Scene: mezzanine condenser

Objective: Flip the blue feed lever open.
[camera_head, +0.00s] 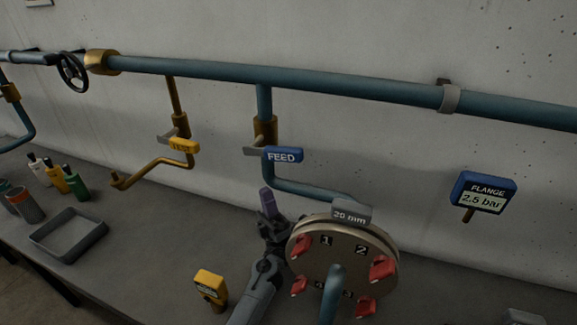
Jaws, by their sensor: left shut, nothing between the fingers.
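The blue feed lever (283,155), labelled FEED, sticks out to the right of a brass valve body (265,128) on a short vertical pipe. A grey plate juts out to the left of that valve. My left gripper (267,198) is below the lever in the picture, pointing up, with its fingers shut and nothing held. It shows apart from the lever, with a gap between them. My right gripper is not in view.
A round flange (341,262) with red clamps stands right beside my left arm. A yellow lever (184,146) is on the left pipe. A blue pressure gauge (483,192), grey tray (68,236), bottles (75,182) and yellow device (210,287) are around.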

